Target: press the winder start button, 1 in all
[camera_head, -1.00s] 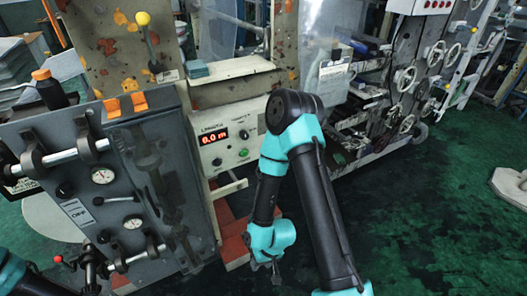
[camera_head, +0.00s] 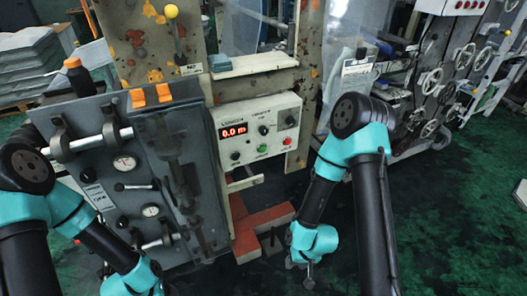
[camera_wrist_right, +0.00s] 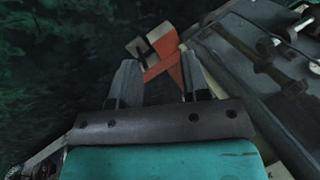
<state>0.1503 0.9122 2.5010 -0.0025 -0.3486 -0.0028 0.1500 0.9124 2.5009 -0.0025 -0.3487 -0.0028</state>
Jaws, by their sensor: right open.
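The winder control panel (camera_head: 258,130) is a cream box with a red display reading 0.0 m. On its lower part are a green button (camera_head: 262,149), a red button (camera_head: 287,141) and a dark knob (camera_head: 236,155). The labels are too small to read, so I cannot tell for certain which button is start. My right gripper (camera_head: 308,277) hangs low, right of and below the panel, pointing down and apart from it. In the right wrist view it (camera_wrist_right: 157,75) is open and empty. My left arm shows at lower left, but its gripper is out of frame.
A grey gauge cabinet (camera_head: 100,160) with levers stands left of the panel. An orange-red base (camera_head: 262,222) lies on the floor below it; it also shows in the right wrist view (camera_wrist_right: 165,55). A machine with handwheels (camera_head: 432,80) stands at right. The green floor at right is open.

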